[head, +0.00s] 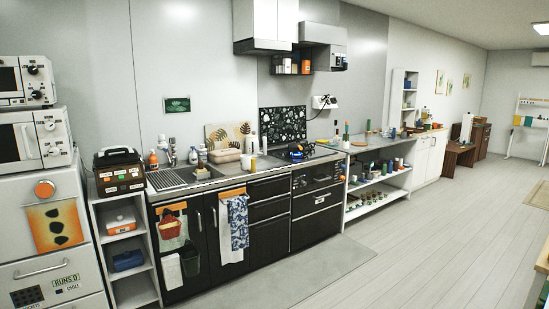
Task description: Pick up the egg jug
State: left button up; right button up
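I cannot make out an egg jug for certain in the head view. Several small containers stand on the kitchen counter (210,182), too small to tell apart well. A pale cylindrical container (246,162) stands near the middle of the counter, right of a beige, rounded container (225,155). Small bottles (202,156) stand by the sink. Neither of my grippers is in view.
The sink (172,178) is left of the hob, which holds a blue-and-black item (297,151). An open shelf unit (376,190) stands right of the dark cabinets. White appliances (45,215) are at left. The floor (410,240) is clear; a wooden edge shows at far right.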

aim_at(248, 163)
jog(key=i+j, duration=0.25)
jog(key=i+j+z, duration=0.1)
jog(key=i, duration=0.4)
jog(key=i+j+z, duration=0.1)
jog(key=i+j, duration=0.25)
jog(key=i+j+z, duration=0.1)
jog(key=i+j, duration=0.15)
jog(key=i, duration=0.3)
jog(key=i+j, duration=0.3)
jog(key=i, duration=0.15)
jog(key=i+z, duration=0.05)
